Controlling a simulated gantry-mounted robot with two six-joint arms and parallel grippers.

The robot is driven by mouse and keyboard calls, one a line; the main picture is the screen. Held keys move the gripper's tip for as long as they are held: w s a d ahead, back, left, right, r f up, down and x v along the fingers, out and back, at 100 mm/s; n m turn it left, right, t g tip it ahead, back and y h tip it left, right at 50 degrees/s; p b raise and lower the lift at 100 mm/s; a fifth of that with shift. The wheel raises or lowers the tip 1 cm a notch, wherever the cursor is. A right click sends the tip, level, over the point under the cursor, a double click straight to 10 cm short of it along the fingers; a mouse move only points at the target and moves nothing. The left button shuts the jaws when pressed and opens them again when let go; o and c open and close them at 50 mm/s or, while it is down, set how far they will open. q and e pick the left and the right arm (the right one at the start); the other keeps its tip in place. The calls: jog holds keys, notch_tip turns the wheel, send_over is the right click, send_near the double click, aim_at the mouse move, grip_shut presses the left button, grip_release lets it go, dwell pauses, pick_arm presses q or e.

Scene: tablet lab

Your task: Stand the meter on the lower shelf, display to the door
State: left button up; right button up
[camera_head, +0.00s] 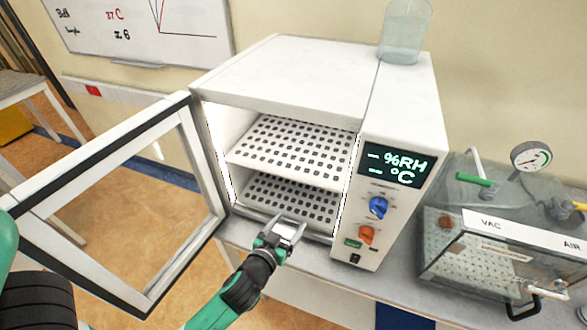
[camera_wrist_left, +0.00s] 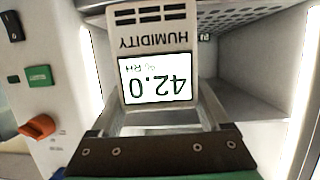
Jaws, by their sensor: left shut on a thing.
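The meter (camera_wrist_left: 152,42) fills the middle of the left wrist view, a pale case marked HUMIDITY with a lit display reading 42.0 %RH. That view is upside down relative to the cabinet, so the meter stands about upright, display facing outward toward me. My left gripper (camera_head: 290,230) is shut on it, at the front edge of the cabinet opening; the fingers hide most of the meter in the head view. The lower shelf (camera_head: 280,200) is a bare perforated plate inside the white cabinet (camera_head: 290,65), just beyond the gripper. My right gripper is not in view.
The glass door (camera_head: 165,290) is swung wide open to the left. The upper shelf (camera_head: 295,150) lies above the lower one and is empty. The control panel (camera_head: 378,206) borders the opening on the right. A vacuum chamber (camera_head: 500,255) stands farther right.

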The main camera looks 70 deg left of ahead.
pick_arm(q)
jog(key=a, duration=0.2)
jog(key=b, duration=0.1)
send_over(304, 197)
notch_tip(304, 197, down, 2)
jog(key=shift+a+f+n+y+b, duration=0.1)
jog(key=shift+f+n+y+b, duration=0.1)
jog(key=shift+n+y+b, duration=0.25)
jog(key=shift+f, duration=0.3)
